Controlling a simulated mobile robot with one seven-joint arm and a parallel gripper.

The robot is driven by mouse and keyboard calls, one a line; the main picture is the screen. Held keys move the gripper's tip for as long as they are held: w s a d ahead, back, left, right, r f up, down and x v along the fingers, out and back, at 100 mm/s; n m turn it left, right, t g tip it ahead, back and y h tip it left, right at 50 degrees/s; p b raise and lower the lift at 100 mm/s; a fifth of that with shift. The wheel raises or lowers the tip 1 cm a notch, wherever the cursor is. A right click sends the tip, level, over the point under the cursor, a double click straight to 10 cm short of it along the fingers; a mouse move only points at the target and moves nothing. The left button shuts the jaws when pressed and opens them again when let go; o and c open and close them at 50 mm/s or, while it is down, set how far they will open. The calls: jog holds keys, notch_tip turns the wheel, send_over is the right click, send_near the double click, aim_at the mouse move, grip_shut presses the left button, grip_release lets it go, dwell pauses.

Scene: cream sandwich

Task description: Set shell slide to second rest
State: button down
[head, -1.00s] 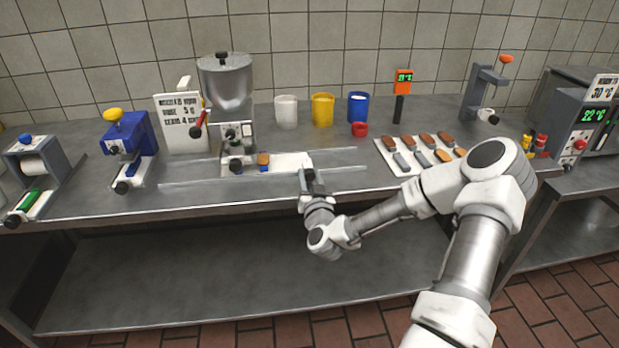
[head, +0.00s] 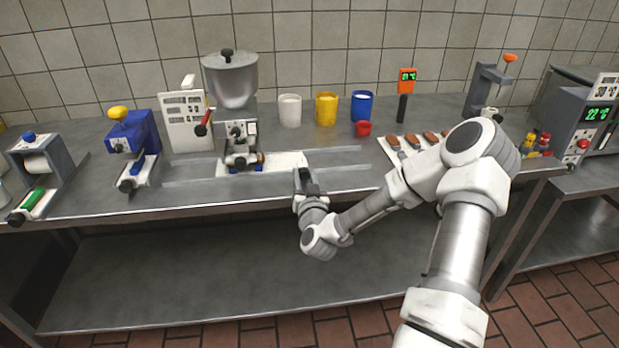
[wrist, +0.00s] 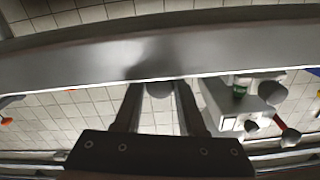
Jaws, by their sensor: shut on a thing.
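The white shell slide (head: 287,160) lies on the rails on the steel table, under the filling machine (head: 230,85) with its grey hopper. A small brown shell (head: 260,157) shows on the slide, close to the machine's nozzle and partly hidden by it. My gripper (head: 304,180) is at the right end of the slide, shut on its handle. In the wrist view, a round grey knob (wrist: 160,89) sits between the fingers. The rest marks on the slide's track are too small to make out.
White, yellow (head: 326,108) and blue cups stand behind the rails. A tray of brown shells (head: 395,158) lies right, partly hidden by my arm. The rails (head: 340,150) are clear to the right.

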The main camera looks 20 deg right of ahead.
aim_at(289, 188)
jog(key=a, duration=0.2)
jog(key=w+a, duration=0.1)
jog(key=a, duration=0.1)
jog(key=shift+w+a+b, duration=0.1)
jog(key=shift+b, duration=0.2)
jog(key=c, duration=0.5)
grip_release()
jog(key=shift+s, duration=0.2)
